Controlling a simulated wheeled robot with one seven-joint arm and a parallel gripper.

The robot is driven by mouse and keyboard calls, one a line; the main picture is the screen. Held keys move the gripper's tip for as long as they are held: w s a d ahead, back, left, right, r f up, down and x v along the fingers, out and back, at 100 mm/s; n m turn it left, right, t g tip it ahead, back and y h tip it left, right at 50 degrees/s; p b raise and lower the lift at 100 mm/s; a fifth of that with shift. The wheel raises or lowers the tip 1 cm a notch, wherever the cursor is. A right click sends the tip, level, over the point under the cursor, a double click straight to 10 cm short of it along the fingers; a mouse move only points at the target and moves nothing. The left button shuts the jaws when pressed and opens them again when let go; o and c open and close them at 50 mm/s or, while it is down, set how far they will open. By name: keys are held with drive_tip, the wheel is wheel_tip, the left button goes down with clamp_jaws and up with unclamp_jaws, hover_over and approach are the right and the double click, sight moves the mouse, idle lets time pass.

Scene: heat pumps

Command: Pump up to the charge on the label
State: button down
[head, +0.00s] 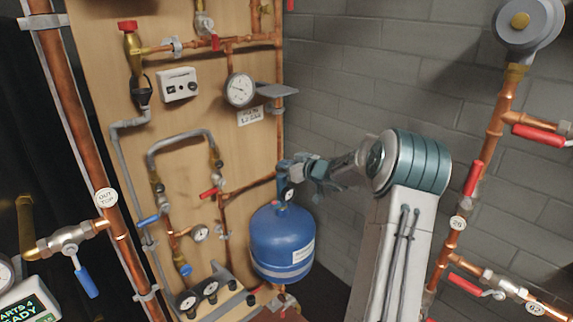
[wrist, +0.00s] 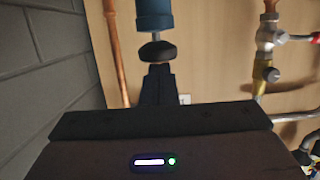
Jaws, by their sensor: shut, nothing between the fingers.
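The blue round vessel (head: 280,238) stands upright at the foot of the wooden board, with a white label (head: 303,250) on its side, too small to read. A teal fitting (head: 286,165) shows above its top. My gripper (head: 300,172) reaches in from the right beside that fitting, and its fingers are hard to make out there. In the wrist view the fingers (wrist: 157,78) are shut and empty, just below a black knob (wrist: 156,51) under a teal cylinder (wrist: 154,14). I cannot tell whether they touch the knob. A round gauge (head: 240,89) hangs above a plate (head: 250,117) reading roughly "MAIN 1.2 BAR".
Copper pipes and red and blue valve handles (head: 211,193) crowd the board. More pipes with red levers (head: 470,286) stand at right. A grey block wall (head: 335,90) is behind.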

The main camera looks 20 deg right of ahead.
drive_tip(key=s+d+r+p, duration=0.1)
drive_tip(key=s+d+r, duration=0.2)
drive_tip(key=s, duration=0.6)
wheel_tip(320, 180, up, 3)
drive_tip(key=shift+s+f, duration=0.15)
drive_tip(key=shift+s, duration=0.05)
drive_tip(key=shift+d, duration=0.1)
idle(1.1)
wheel_tip(320, 180, up, 4)
drive_tip(key=p, duration=0.2)
drive_tip(key=shift+p, duration=0.4)
